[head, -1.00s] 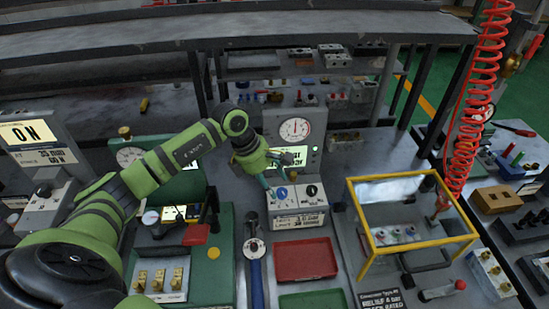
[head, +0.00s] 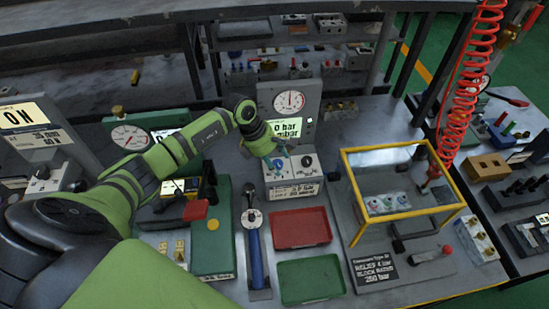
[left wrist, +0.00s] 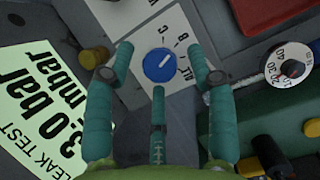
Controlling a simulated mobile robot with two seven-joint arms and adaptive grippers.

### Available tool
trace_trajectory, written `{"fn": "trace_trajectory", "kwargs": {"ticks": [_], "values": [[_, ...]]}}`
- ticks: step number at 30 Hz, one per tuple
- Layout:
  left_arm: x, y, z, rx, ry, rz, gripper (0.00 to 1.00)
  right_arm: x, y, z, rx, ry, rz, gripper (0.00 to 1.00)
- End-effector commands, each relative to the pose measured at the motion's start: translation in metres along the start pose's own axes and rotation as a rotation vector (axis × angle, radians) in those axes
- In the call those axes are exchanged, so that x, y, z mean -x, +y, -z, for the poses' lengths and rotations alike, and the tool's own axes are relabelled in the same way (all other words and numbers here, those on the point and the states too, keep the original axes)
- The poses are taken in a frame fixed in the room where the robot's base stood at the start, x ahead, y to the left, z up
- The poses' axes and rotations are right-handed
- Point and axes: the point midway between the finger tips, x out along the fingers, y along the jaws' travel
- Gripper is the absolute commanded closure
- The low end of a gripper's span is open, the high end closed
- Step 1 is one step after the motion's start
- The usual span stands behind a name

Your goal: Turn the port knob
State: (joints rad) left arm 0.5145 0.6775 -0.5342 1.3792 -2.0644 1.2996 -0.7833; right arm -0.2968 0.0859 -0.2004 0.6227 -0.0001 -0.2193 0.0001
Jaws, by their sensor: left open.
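The blue port knob (left wrist: 159,65) has a white pointer line and sits on a pale dial plate marked with B, C and ALL in the left wrist view. In the head view it is on the grey valve block (head: 293,188), largely hidden by my fingers. My left gripper (head: 275,158) is over the block; in the left wrist view its teal fingers (left wrist: 160,62) are open. Two fingers are on either side of the knob and a third is below it, with visible gaps. Whether any finger touches it is unclear. My right gripper is not in view.
A gauge panel (head: 291,99) with a lit display stands behind the block. A black knob (head: 306,161) is right of the blue one. A red tray (head: 301,228), a green tray (head: 310,279) and a yellow-framed guard (head: 396,150) are nearby.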

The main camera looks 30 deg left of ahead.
Motion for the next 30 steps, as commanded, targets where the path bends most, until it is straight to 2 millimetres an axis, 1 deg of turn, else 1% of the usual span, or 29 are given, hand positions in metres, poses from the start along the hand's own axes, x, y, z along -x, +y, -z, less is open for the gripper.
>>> {"fn": "trace_trajectory", "kwargs": {"ticks": [1,2,3,5,6,12,20,30], "values": [[-0.0001,-0.0001,0.0002,0.000,0.000,0.000,0.44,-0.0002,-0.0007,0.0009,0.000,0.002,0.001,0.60],[0.0000,-0.0001,0.0002,0.000,0.000,0.000,0.48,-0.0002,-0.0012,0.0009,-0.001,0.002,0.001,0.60],[0.0000,-0.0001,0.0002,0.000,0.000,0.000,0.64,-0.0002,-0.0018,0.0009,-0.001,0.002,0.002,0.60],[0.0001,0.0000,0.0003,0.001,0.000,0.000,0.88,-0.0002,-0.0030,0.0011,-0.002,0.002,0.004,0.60],[0.0001,-0.0002,0.0002,0.001,0.000,0.001,0.98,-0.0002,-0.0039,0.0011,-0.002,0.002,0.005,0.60],[-0.0003,-0.0008,0.0000,0.003,0.000,0.002,0.98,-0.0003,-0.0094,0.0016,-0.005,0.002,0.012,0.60],[-0.0006,-0.0023,0.0006,0.059,0.001,-0.021,0.98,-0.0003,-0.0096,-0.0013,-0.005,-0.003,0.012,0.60],[-0.0016,-0.0057,-0.0003,0.283,0.001,-0.112,0.98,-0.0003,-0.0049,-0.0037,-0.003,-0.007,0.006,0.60]]}}
